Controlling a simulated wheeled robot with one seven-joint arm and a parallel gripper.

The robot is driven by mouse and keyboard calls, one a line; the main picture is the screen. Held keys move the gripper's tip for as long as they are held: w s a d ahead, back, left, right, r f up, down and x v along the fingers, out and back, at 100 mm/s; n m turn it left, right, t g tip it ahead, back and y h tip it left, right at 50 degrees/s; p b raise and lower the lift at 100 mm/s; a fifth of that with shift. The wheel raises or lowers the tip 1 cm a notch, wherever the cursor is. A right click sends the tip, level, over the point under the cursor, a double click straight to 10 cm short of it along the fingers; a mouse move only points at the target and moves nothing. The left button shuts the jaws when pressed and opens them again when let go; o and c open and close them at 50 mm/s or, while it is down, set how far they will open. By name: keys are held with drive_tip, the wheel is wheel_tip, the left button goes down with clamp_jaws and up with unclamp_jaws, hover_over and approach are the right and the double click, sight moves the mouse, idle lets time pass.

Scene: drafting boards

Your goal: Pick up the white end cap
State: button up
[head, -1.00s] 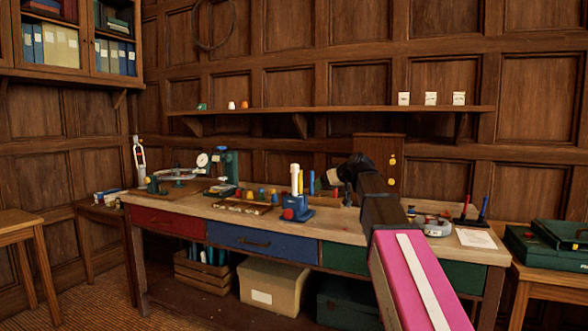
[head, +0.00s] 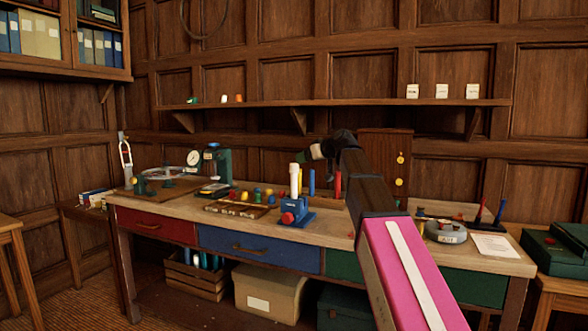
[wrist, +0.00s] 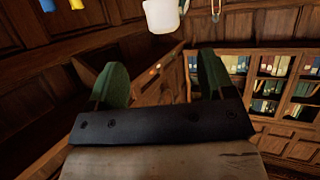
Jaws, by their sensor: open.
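A small white piece (head: 224,98), which looks like the white end cap, stands on the long wall shelf, left of the middle. An orange piece (head: 239,98) is close on its right and a green one (head: 192,100) is to its left. My gripper (head: 311,153) is raised above the bench, below the shelf and well to the right of the white piece. In the wrist view its two green fingers (wrist: 163,78) are spread apart with nothing between them. A pale rounded object (wrist: 162,15) shows beyond the fingers at the top edge; I cannot tell what it is.
The bench (head: 345,222) below carries a blue stand with a white tube (head: 294,180), a tray (head: 236,208), a gauge (head: 194,158) and upright tools. A wooden cabinet (head: 384,150) stands behind my arm.

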sight(294, 168)
drive_tip(key=shift+s+x, duration=0.25)
drive_tip(key=shift+x, duration=2.8)
drive_tip(key=shift+a+f, duration=0.15)
drive_tip(key=c, duration=0.9)
